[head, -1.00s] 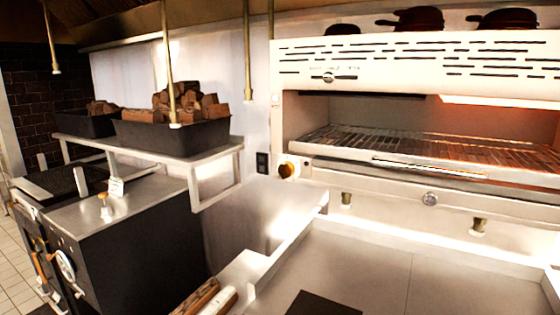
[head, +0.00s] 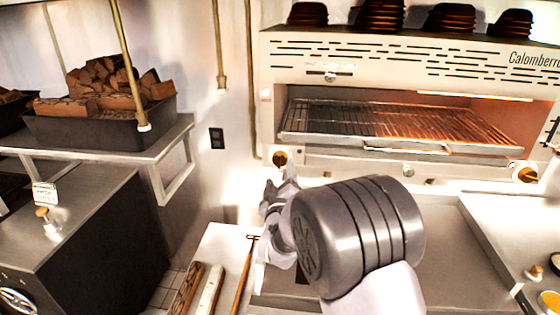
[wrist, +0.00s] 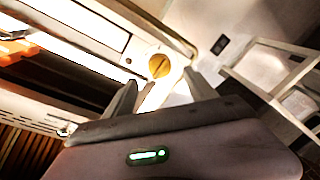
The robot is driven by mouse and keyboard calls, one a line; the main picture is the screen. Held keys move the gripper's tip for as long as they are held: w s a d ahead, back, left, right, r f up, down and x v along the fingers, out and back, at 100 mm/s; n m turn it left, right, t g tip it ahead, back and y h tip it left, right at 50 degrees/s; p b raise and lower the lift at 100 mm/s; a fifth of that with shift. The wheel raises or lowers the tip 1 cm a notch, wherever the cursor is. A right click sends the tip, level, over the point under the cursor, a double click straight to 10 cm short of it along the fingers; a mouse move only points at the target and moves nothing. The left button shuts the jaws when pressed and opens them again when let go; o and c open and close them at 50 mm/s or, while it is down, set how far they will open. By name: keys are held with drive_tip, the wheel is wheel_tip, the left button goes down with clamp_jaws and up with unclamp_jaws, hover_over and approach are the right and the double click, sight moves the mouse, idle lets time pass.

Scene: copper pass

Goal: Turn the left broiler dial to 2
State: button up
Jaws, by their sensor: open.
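The left broiler dial (head: 280,158) is a round brass knob at the lower left corner of the broiler (head: 400,62). It also shows in the wrist view (wrist: 159,66), just beyond and between my fingertips, with a dark line across its face. My gripper (head: 282,178) is just below the dial in the head view. In the wrist view my gripper (wrist: 163,88) is open and empty, its two fingers apart and pointing at the dial. I cannot tell whether they touch it. The dial's markings are too small to read.
A second brass dial (head: 527,174) is at the broiler's right end. The grill rack (head: 395,122) glows orange at right. A wall outlet (head: 216,138) is left of the broiler. A black tray of firewood (head: 100,125) stands on a shelf at left. A steel counter lies below.

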sight(280, 163)
drive_tip(key=w, duration=0.7)
drive_tip(key=shift+w+a+p, duration=0.1)
drive_tip(key=shift+a+p, duration=0.2)
